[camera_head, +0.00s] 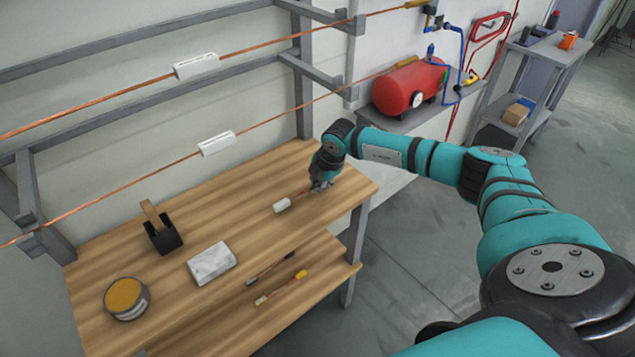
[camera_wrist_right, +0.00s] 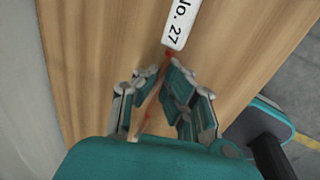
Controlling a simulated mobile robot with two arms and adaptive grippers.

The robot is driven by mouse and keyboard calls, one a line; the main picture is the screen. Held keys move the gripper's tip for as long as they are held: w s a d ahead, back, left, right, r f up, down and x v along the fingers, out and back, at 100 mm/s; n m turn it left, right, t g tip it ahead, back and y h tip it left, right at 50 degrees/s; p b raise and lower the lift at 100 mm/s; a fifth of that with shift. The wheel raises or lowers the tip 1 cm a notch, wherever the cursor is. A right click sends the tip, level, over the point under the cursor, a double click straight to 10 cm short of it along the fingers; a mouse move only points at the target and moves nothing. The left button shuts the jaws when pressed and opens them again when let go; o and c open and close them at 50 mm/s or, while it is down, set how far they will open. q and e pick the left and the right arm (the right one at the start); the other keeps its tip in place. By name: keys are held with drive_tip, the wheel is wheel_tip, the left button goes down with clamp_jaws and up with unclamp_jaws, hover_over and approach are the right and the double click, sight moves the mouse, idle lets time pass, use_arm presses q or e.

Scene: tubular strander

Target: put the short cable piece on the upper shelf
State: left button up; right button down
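A short copper cable piece (camera_head: 302,193) with a white tag (camera_head: 282,205) is at the right part of the wooden upper shelf (camera_head: 240,190). In the right wrist view its tag (camera_wrist_right: 180,22) reads "No. 27", and the copper runs back between my right gripper's fingers. My right gripper (camera_head: 320,186) is low over the shelf at the cable's far end; it also shows in the right wrist view (camera_wrist_right: 159,75). I cannot tell whether its fingers press on the cable, or whether the cable touches the board. My left gripper is not in view.
A black holder (camera_head: 162,238), a pale block (camera_head: 212,263) and a round tin (camera_head: 126,298) stand on the upper shelf. Two thin pieces, one black-ended (camera_head: 270,267) and one yellow-ended (camera_head: 282,288), lie on the lower shelf (camera_head: 315,287). Tagged copper lines (camera_head: 120,93) run behind.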

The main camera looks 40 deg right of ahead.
drive_tip(key=shift+f+b, duration=0.3)
drive_tip(key=shift+f, duration=0.2)
drive_tip(key=c, duration=1.5)
unclamp_jaws()
drive_tip(key=shift+r+p, duration=0.45)
drive_tip(key=shift+r, duration=0.05)
drive_tip(key=shift+s+r, duration=0.1)
drive_tip(key=shift+r, duration=0.25)
drive_tip(key=b+v, duration=0.3)
drive_tip(key=v, duration=0.8)
drive_tip(key=shift+r, duration=0.3)
